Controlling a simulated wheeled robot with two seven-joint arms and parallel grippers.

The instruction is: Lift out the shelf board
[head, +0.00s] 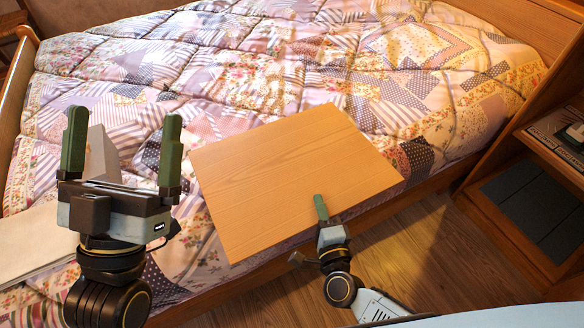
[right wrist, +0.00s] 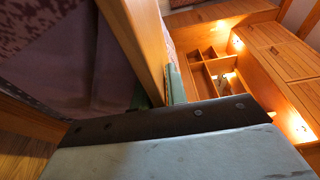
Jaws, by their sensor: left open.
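The shelf board (head: 295,175), a flat wood-grained panel, is in the head view above the quilt and the bed's near edge, its broad face toward the camera. My right gripper (head: 320,206) is at the board's near edge, with one green finger showing over the face. In the right wrist view the board (right wrist: 143,40) runs edge-on between the green fingers, which are shut on it. My left gripper (head: 123,118) is open and empty, left of the board and apart from it. Whether the board touches the quilt is unclear.
The bed with its patchwork quilt (head: 250,60) fills the middle. A pale box-like thing (head: 100,155) and a flat pale slab (head: 35,240) are at left. A wooden cabinet (head: 545,95) stands at right. Wood floor (head: 400,255) is clear. The right wrist view shows an open, divided compartment (right wrist: 208,68).

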